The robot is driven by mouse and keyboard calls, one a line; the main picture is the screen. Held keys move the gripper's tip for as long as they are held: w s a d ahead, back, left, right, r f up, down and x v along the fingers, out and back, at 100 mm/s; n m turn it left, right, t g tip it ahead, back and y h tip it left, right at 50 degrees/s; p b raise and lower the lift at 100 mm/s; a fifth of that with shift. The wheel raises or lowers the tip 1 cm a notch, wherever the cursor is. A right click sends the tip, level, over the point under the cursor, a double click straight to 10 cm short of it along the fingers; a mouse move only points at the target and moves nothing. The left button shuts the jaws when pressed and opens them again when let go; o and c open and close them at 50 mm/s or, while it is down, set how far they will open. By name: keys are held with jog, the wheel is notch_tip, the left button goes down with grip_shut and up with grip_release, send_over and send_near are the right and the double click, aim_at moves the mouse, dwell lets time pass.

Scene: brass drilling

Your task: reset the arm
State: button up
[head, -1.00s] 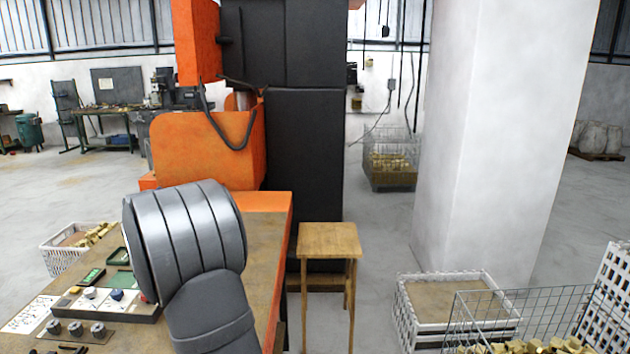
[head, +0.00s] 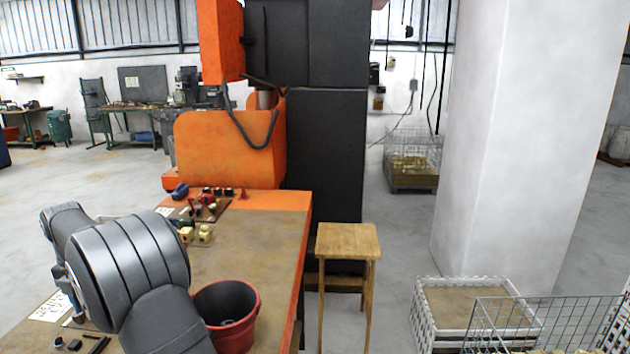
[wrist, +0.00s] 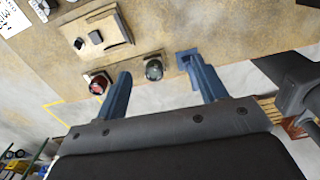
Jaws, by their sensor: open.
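My arm (head: 130,265) is at the lower left of the head view, over the left part of the workbench (head: 255,245). My gripper (wrist: 154,66) shows in the wrist view as two blue fingers spread apart, with nothing held between them. Beyond the fingers, at the bench edge, are a round dark button (wrist: 153,70) and a red one (wrist: 98,84). I cannot tell whether a finger touches anything. In the head view the fingers are hidden behind the arm.
A red bucket (head: 247,318) stands on the bench close to the arm's right. An orange and black machine (head: 225,150) rises behind the bench. A wooden stool (head: 347,240) and a white crate (head: 432,325) stand right. A tan board (wrist: 115,28) holds small dark parts.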

jog(key=f, duration=0.1)
jog(key=s+a+f, duration=0.1)
jog(key=a+f, duration=0.1)
jog(key=shift+s+f, duration=0.1)
jog(key=shift+s, duration=0.3)
jog(key=w+d+r+m, duration=0.1)
jog(key=w+d, duration=0.4)
jog(key=d, duration=0.3)
jog(key=w+d+r+m, duration=0.1)
jog(key=w+d+r, duration=0.1)
jog(key=w+d, duration=0.3)
jog(key=d, duration=0.3)
jog(key=shift+r, duration=0.15)
